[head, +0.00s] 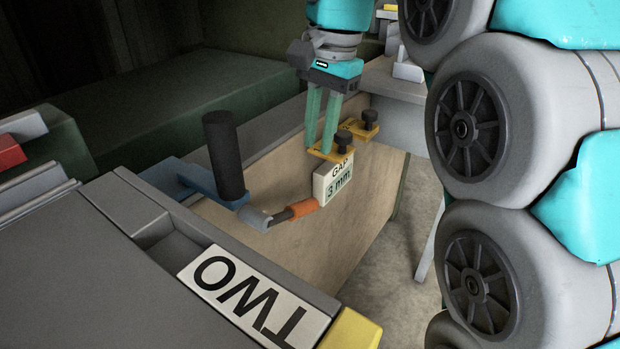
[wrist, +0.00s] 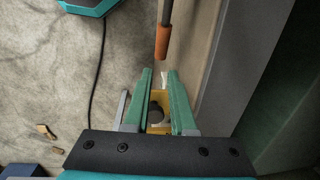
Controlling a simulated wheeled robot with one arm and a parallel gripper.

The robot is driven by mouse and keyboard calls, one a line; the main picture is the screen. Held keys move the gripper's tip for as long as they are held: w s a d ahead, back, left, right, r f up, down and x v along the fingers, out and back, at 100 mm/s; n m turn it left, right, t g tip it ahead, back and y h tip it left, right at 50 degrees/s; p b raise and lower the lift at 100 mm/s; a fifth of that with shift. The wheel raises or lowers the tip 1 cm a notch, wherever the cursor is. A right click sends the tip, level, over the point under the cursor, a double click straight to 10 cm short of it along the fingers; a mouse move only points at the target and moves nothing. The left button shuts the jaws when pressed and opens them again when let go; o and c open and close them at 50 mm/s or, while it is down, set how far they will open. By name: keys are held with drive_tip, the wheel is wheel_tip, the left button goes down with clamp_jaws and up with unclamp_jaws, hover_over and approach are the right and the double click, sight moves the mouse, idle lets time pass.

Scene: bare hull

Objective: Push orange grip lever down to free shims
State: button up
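The orange grip (head: 303,208) sits on the end of a thin lever beside the wooden panel, just left of the "GAP 3 mm" block (head: 334,181). In the wrist view the orange grip (wrist: 162,42) lies ahead of my fingertips, apart from them. My gripper (head: 321,148) points down over the near yellow shim tab (head: 325,155), which has a black knob. Its two green fingers (wrist: 159,73) stand apart with a gap between them. The yellow tab and knob show through that gap in the wrist view (wrist: 156,114); whether a finger touches them I cannot tell. A second yellow tab (head: 354,127) is behind.
A black upright cylinder (head: 224,155) on a blue bracket stands left of the lever. The wooden panel (head: 335,245) runs below. A grey bench with a "TWO" label (head: 248,297) fills the front left.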

drive_tip(key=shift+s+a+r+t+h, duration=0.15)
drive_tip(key=shift+r+t+h, duration=0.1)
drive_tip(key=shift+r, duration=0.3)
drive_tip(key=shift+s+a+r+t+h, duration=0.15)
drive_tip(key=shift+r+t+h, duration=0.1)
drive_tip(key=shift+r, duration=0.25)
drive_tip(key=shift+c, duration=0.7)
drive_tip(key=shift+s+r, duration=0.1)
drive_tip(key=shift+r, duration=0.3)
drive_tip(key=shift+c, duration=0.7)
drive_tip(key=shift+f+h, duration=0.1)
drive_tip(key=shift+h, duration=0.2)
clamp_jaws()
drive_tip(key=b, duration=0.4)
hover_over(307, 202)
drive_tip(key=d, duration=0.2)
wheel_tip(307, 202, down, 5)
drive_tip(key=f, duration=0.2)
drive_tip(key=a+f, duration=0.1)
drive_tip(key=f, duration=0.1)
drive_tip(key=f+p, duration=0.1)
drive_tip(key=f, duration=0.2)
drive_tip(key=shift+a, duration=0.3)
drive_tip(key=shift+s+a+f, duration=0.15)
drive_tip(key=shift+a+f, duration=0.1)
drive_tip(key=shift+f, duration=0.3)
